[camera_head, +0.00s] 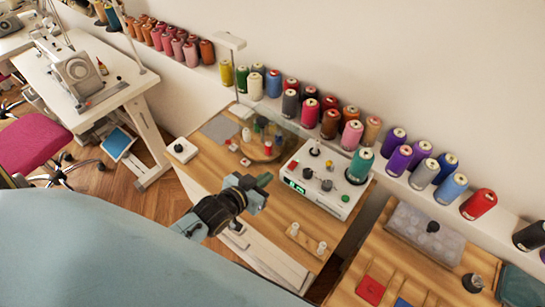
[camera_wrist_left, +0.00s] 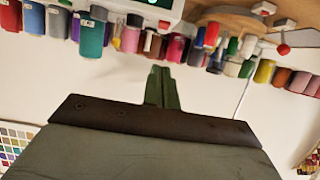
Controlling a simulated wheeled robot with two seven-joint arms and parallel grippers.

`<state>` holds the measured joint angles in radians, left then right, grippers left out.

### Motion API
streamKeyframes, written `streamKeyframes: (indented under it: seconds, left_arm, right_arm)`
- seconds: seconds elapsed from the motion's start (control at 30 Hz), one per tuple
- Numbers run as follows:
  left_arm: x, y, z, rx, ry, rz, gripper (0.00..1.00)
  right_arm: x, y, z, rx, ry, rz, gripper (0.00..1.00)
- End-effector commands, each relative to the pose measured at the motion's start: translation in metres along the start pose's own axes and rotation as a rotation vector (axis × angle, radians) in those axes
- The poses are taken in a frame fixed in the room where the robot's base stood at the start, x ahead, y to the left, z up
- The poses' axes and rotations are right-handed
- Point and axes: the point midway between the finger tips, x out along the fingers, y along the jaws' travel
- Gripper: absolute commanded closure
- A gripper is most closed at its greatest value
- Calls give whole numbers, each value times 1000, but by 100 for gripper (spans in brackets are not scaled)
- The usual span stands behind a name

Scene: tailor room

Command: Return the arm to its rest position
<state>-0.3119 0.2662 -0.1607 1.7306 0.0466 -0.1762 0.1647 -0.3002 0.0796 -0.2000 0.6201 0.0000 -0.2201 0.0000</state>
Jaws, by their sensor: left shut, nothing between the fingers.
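My left gripper (camera_head: 262,187) is above the wooden worktable, in front of the white winding machine (camera_head: 322,180) and to its left. It looks shut and holds nothing. In the left wrist view its fingers (camera_wrist_left: 161,88) are together, with the wall and a row of thread spools behind them. My left arm comes in from the lower left of the head view. My right gripper does not show in either view.
Several thread spools stand on the ledge along the wall, with a teal cone (camera_head: 360,165) on the machine. Two small white spools (camera_head: 308,238) sit on a wooden holder in front. A round wooden stand (camera_head: 262,148) is behind the gripper. A sewing machine (camera_head: 78,76) is far left.

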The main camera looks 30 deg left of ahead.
Motion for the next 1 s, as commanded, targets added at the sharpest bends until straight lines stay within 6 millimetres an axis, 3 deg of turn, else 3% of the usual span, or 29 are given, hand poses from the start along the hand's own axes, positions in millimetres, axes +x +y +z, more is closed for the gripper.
streamKeyframes:
  seconds: [0.27, 0.47, 0.67, 1.0]
  left_arm:
    - [-1, 1, 0, 0, -11, -1, 100]
    - [-18, 13, 5, 3, -139, -13, 100]
    - [-56, 28, 11, 10, -361, -27, 100]
    - [-138, 44, 14, 20, -692, -35, 100]
  right_arm:
    - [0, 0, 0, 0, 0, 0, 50]
    - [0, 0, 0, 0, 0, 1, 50]
    - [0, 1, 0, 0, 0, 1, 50]
    - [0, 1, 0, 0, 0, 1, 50]
